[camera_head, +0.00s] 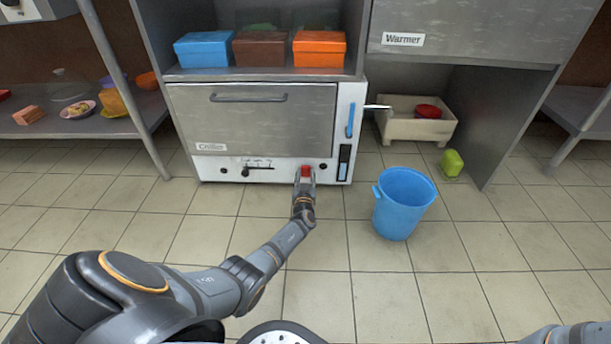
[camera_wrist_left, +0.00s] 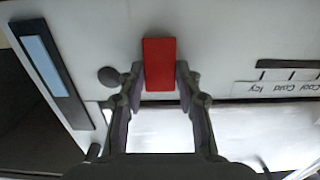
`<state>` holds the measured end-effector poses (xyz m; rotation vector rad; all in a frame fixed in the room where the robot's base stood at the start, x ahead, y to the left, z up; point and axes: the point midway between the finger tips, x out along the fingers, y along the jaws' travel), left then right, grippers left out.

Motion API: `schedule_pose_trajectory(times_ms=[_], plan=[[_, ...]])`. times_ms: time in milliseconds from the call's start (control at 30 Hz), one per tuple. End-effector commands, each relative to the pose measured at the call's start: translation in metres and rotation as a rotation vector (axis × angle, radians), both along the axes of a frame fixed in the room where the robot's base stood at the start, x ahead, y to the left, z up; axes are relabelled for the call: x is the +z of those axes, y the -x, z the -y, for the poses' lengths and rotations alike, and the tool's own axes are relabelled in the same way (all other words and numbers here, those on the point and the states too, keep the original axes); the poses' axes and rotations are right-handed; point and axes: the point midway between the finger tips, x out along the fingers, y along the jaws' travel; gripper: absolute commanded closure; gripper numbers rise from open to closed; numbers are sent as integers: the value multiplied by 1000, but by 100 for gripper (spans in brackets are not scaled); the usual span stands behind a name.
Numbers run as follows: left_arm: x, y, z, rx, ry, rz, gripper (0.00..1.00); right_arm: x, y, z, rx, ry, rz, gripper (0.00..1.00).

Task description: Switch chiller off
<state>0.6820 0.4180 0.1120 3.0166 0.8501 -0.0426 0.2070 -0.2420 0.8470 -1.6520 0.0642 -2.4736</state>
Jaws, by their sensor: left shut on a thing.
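The chiller (camera_head: 265,125) is a white unit with a grey door, labelled "Chiller", low in the middle of the head view. A red switch (camera_head: 306,169) is on its lower front panel, right of a slider scale (camera_head: 258,167). My left gripper (camera_head: 304,177) is at the panel, shut on the red switch. In the left wrist view the red switch (camera_wrist_left: 160,63) stands between the two fingers (camera_wrist_left: 160,85), and their tips touch its sides. A scale marked Cool, Cold, Icy (camera_wrist_left: 285,88) is beside it. My right gripper is not visible.
A blue bucket (camera_head: 403,203) stands on the floor right of my left gripper. A green object (camera_head: 452,163) and a beige trough (camera_head: 440,125) lie behind it. Blue (camera_head: 204,50), brown (camera_head: 261,50) and orange (camera_head: 319,50) boxes sit above the chiller.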

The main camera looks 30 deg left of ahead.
Motion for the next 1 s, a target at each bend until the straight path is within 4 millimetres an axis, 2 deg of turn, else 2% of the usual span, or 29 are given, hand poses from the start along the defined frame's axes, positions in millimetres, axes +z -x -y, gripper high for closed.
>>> schedule_pose_trajectory(times_ms=[33,200,567,667,1000], plan=[[-1,2,-3,6,-2,0,65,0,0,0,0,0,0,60],[-1,1,-2,5,-2,-1,43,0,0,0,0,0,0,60],[4,1,-1,3,-1,1,43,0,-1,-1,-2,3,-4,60],[15,1,-2,5,0,4,43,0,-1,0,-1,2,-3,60],[77,2,-1,1,0,4,43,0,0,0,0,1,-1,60]])
